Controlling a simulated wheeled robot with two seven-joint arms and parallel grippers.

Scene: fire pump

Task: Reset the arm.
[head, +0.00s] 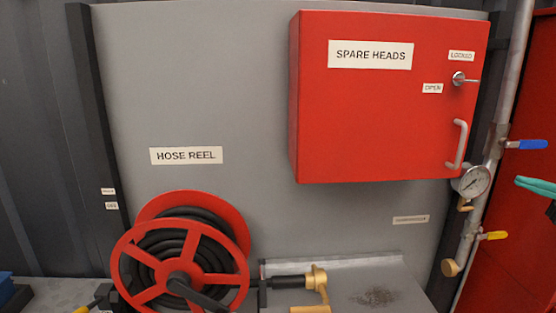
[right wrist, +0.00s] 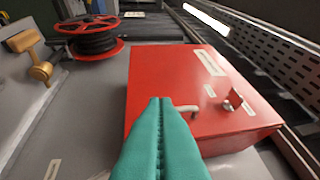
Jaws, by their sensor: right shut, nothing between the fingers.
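My right gripper (head: 538,186) shows at the right edge of the head view, with teal fingers pointing left. It is to the right of the pipe and apart from the red cabinet. In the right wrist view its fingers (right wrist: 161,102) are pressed together with nothing between them. The red cabinet (head: 370,120), labelled SPARE HEADS, is closed. Its pale handle (head: 457,144) and the key or latch (head: 464,79) are on its right side. In the right wrist view the fingertips overlap the cabinet (right wrist: 160,75) near the handle (right wrist: 187,109). My left gripper is not in view.
A red hose reel (head: 183,262) with black hose stands at lower left. A brass nozzle (head: 316,284) lies beside it on the ledge. A vertical pipe at right carries a gauge (head: 473,181), a blue lever (head: 528,145) and a yellow lever (head: 494,236). The grey panel's middle is clear.

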